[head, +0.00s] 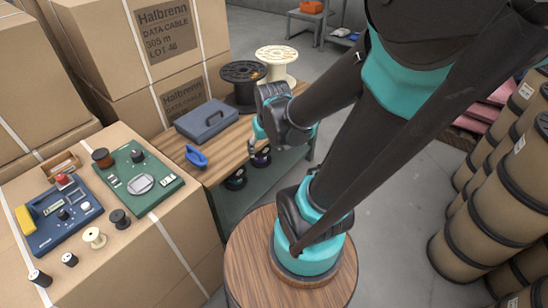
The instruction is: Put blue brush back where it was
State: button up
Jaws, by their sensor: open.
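The blue brush (196,157) lies on the wooden bench top (226,160), near its front left edge and in front of the grey-blue case (206,120). It stands apart from my gripper. My gripper (256,148) is open, at the right side of the bench, pointing down to the right of the brush. Nothing shows between its fingers, though they are small and partly hidden by my arm.
A black spool (243,72) and a cream spool (276,54) stand behind the case. Left, a carton (130,262) bears a blue device (58,214), a green board (139,179) and small spools. Brown drums (470,225) stand right.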

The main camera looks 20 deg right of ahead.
jog(key=shift+m, duration=0.4)
jog(key=s, duration=0.1)
jog(key=s+d+f, duration=0.1)
jog(key=s, duration=0.2)
jog(key=shift+d+f, duration=0.15)
jog(key=shift+d, duration=0.2)
jog(key=shift+w, duration=0.1)
dwell(0.3)
